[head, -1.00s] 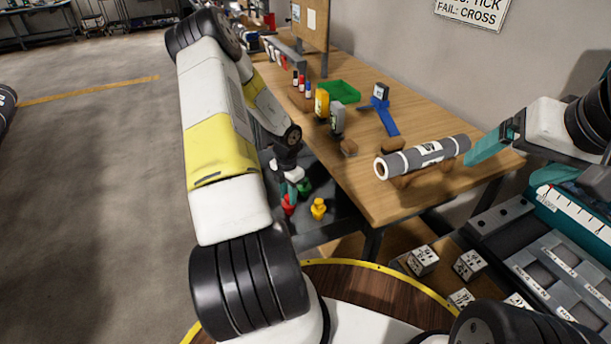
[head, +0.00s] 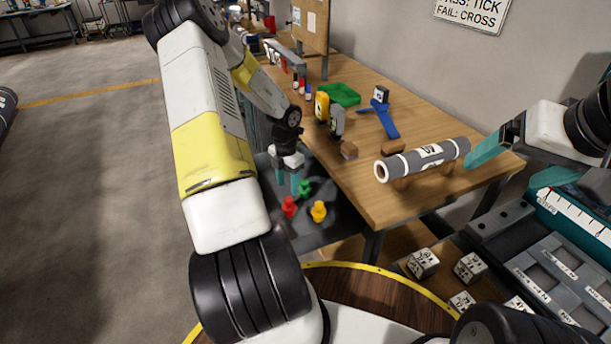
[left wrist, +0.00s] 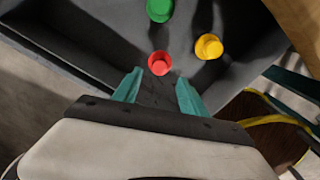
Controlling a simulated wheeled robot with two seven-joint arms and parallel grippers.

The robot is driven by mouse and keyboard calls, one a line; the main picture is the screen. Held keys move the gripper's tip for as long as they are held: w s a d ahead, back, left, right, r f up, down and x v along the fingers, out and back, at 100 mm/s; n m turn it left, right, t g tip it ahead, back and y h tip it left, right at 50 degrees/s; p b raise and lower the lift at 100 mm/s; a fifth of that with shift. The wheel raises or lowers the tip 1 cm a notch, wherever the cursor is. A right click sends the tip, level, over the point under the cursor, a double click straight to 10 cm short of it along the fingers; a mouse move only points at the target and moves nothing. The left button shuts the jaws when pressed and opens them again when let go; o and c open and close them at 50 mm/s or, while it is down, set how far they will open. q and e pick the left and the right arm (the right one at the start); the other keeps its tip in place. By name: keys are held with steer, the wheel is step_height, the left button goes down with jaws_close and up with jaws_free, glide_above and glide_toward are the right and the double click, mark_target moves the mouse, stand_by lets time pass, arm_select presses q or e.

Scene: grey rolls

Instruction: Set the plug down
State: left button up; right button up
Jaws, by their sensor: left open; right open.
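A red plug (head: 289,206), a green plug (head: 305,188) and a yellow plug (head: 319,211) stand in the dark grey tray (head: 343,208) beside the bench. My left gripper (head: 288,184) is open and empty, just above and behind the red plug. In the left wrist view the red plug (left wrist: 160,63) lies beyond my open fingertips (left wrist: 159,84), clear of both; the green plug (left wrist: 159,9) and yellow plug (left wrist: 208,46) are farther off. My right gripper (head: 487,150) is open at the right end of a grey roll (head: 408,163); contact there is unclear.
The roll lies on brown supports on the wooden bench (head: 430,125). A green bin (head: 343,94), a blue stand (head: 386,122) and yellow and grey bottles are farther back. White marked cubes (head: 423,263) lie at the lower right. Open floor is at the left.

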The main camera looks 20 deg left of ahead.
arm_select(q)
steer(key=w+r+m+t+y, duration=0.1)
steer(key=w+r+m+t, duration=0.25)
steer(key=r, duration=0.55)
steer(key=w+r+m+t+y, duration=0.25)
steer(key=w+r, duration=0.25)
steer(key=r, duration=0.5)
steer(key=d+r+m+t+h, duration=0.45)
steer(key=d+r+m, duration=0.55)
steer(key=d+r, duration=0.45)
steer(key=s+d+r+m+h, duration=0.1)
steer(key=s+d+r+m, duration=0.15)
steer(key=s, duration=0.25)
steer(key=s+d+r+m+g+h, duration=0.1)
steer(key=s+d+r+m, duration=0.15)
steer(key=s+m, duration=0.2)
steer(key=s+d+r+m+h, duration=0.1)
steer(key=s+d+m, duration=0.2)
steer(key=s, duration=0.3)
steer(key=s+a+f+m+g+y, duration=0.1)
steer(key=s+a+f+m, duration=0.1)
steer(key=s, duration=0.5)
steer(key=s+a+f+m+g, duration=0.2)
steer(key=s+m, duration=0.2)
steer(key=s, duration=0.3)
steer(key=shift+s+a+y, duration=0.15)
steer(key=shift+s+y, duration=0.2)
steer(key=shift+y, duration=0.05)
